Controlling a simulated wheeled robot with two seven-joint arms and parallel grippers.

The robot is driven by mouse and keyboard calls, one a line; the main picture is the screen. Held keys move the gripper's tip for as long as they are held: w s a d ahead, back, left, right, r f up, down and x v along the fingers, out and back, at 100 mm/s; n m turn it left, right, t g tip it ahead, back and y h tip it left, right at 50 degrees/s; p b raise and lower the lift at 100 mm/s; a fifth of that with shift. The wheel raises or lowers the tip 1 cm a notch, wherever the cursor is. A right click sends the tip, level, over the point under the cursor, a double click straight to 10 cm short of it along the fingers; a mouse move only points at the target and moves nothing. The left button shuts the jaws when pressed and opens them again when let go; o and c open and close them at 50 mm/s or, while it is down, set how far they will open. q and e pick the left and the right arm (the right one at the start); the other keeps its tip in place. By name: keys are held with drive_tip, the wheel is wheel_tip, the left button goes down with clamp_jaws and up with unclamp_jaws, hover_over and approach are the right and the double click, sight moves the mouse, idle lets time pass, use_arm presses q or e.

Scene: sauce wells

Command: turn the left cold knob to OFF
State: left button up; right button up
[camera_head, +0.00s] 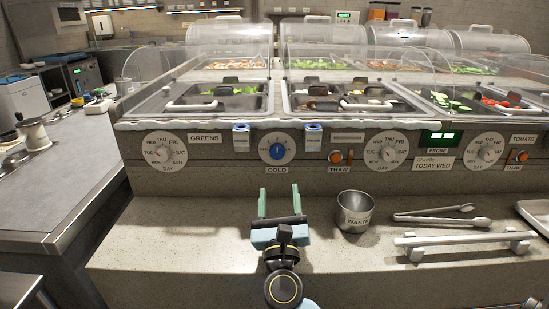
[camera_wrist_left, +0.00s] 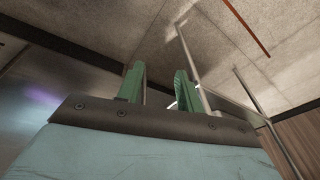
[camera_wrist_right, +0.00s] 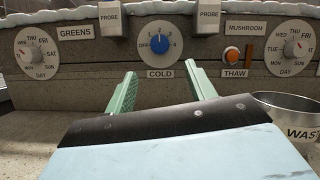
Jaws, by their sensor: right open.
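The cold knob (camera_head: 277,152) is a blue knob on a white dial, above a COLD label on the front panel. In the right wrist view the knob (camera_wrist_right: 160,45) sits ahead, between and beyond my fingertips. Its dial shows OFF at the left and numbers around the top; the white mark appears near the top. My right gripper (camera_head: 280,194) is open and empty, below and in front of the knob, not touching it. In the left wrist view my left gripper (camera_wrist_left: 160,88) has its green fingers apart with nothing between them, pointing toward the ceiling.
Two blue-and-white probe holders (camera_head: 241,137) (camera_head: 312,137) flank the knob above. A GREENS day dial (camera_head: 164,150) is left; an orange thaw knob (camera_head: 337,156) is right. A metal waste cup (camera_head: 355,212), tongs (camera_head: 440,212) and a bar handle (camera_head: 463,239) lie right on the ledge.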

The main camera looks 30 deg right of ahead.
sight(278, 156)
drive_tip(key=x, duration=1)
drive_tip(key=shift+w+d+r, duration=0.1)
drive_tip(key=shift+w+d, duration=0.05)
drive_tip(key=shift+w, duration=0.05)
use_arm(q)
drive_tip(key=shift+s+a+f, duration=0.25)
drive_tip(key=shift+a+f, duration=0.15)
drive_tip(key=shift+f, duration=0.15)
use_arm(e)
drive_tip(key=c, duration=1)
use_arm(q)
drive_tip(key=shift+p, duration=0.3)
use_arm(e)
drive_tip(key=shift+o, duration=0.2)
